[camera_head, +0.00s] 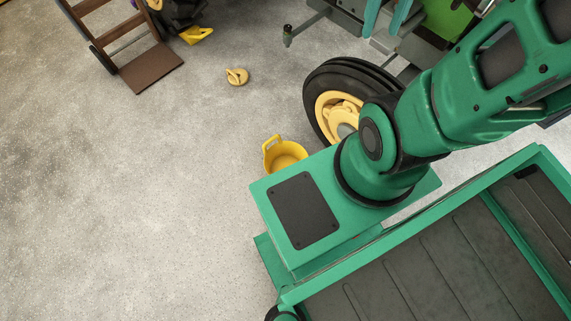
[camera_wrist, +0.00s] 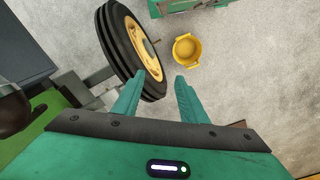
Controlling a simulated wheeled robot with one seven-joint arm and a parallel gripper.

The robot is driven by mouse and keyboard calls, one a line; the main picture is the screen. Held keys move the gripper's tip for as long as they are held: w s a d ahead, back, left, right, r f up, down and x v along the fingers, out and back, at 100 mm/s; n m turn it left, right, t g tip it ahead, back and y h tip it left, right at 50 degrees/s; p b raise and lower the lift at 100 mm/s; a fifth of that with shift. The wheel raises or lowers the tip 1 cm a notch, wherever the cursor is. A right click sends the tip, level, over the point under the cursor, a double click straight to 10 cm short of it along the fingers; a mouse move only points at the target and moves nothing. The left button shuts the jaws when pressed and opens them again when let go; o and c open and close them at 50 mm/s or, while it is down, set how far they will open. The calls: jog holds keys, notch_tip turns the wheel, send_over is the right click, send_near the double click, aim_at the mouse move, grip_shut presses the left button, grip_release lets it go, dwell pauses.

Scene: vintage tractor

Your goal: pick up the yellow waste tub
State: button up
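The yellow waste tub (camera_head: 284,156) stands on the grey floor in the head view, beside the black tyre with the yellow wheel. A raised handle shows on its rim, and my own green body hides its lower front part. In the wrist view, the tub (camera_wrist: 186,50) is seen from above, beyond my fingertips and right of the tyre. Its inside looks empty. My gripper (camera_wrist: 160,80) has its two green fingers spread apart with nothing between them. It is away from the tub and not touching it.
The tractor tyre (camera_head: 325,80) stands close to the tub's right side. A yellow round object (camera_head: 236,76) lies on the floor farther back. A brown hand truck (camera_head: 150,68) stands at the upper left. The floor left of the tub is clear.

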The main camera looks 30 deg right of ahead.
jog(key=w+a+f+n, duration=0.1)
jog(key=w+f+n, duration=1)
jog(key=w+f, duration=1.1)
jog(key=n+t+y, duration=0.1)
jog(key=n+t, duration=0.1)
jog(key=n, duration=1.1)
send_over(271, 140)
jog(key=s, duration=0.1)
notch_tip(271, 140, down, 46)
jog(key=f, duration=0.1)
jog(key=shift+w+f, duration=0.25)
jog(key=shift+f, duration=1.35)
jog(key=shift+w+f, duration=0.2)
jog(key=shift+f, duration=1.45)
jog(key=shift+w+f, duration=0.25)
jog(key=shift+f, duration=1.35)
jog(key=shift+c, duration=0.6)
grip_shut()
